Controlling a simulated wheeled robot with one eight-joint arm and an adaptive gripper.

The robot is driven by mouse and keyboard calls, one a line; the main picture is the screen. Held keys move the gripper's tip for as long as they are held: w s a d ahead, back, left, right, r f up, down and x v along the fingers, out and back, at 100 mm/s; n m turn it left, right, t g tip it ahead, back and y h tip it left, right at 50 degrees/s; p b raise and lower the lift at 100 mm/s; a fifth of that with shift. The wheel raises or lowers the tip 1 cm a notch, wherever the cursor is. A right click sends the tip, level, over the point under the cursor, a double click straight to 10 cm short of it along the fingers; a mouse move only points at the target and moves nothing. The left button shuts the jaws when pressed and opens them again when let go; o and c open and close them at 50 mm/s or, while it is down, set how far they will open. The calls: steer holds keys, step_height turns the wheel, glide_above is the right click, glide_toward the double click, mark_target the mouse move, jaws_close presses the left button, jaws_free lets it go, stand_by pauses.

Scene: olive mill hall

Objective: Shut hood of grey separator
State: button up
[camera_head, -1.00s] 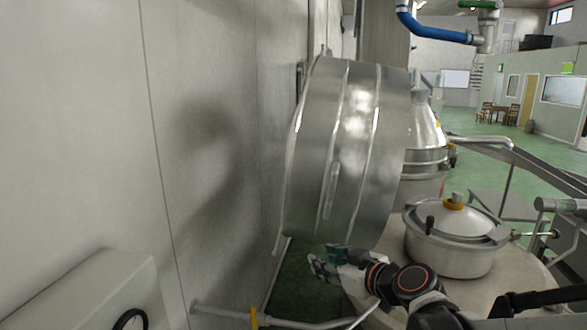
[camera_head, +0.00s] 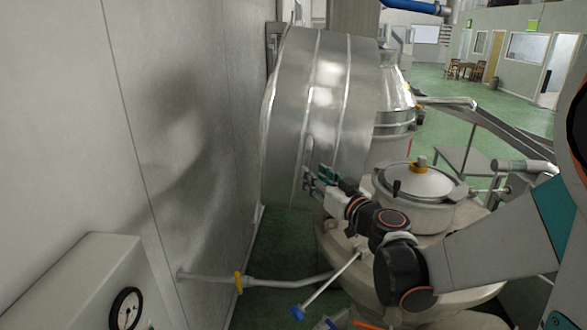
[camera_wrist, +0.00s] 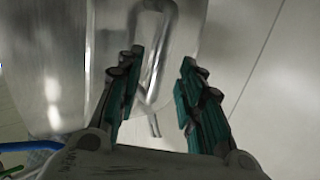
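The hood (camera_head: 325,110) of the grey separator is a large, shiny steel drum with raised bands. It stands swung up on edge close to the wall. Its bar handle (camera_head: 308,152) is on the banded side, and the handle (camera_wrist: 168,30) also shows in the wrist view. The separator body (camera_head: 335,240) is pale and round, below and right of the hood, with a lidded pot-like part (camera_head: 420,195) on top. My gripper (camera_head: 318,174) is open at the hood's lower side, near the handle's lower end. In the wrist view the handle shows between my open fingers (camera_wrist: 161,58); contact cannot be told.
The wall (camera_head: 190,120) is close on the left, with a gauge box (camera_head: 75,285) at lower left. A pipe with a yellow collar (camera_head: 238,283) runs from the wall to the separator. Another steel machine (camera_head: 396,95) stands behind. Green floor is open at the far right.

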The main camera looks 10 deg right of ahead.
steer(key=x, duration=0.5)
steer(key=shift+w+a, duration=0.15)
steer(key=shift+w, duration=0.2)
steer(key=shift+c, duration=0.4)
jaws_close()
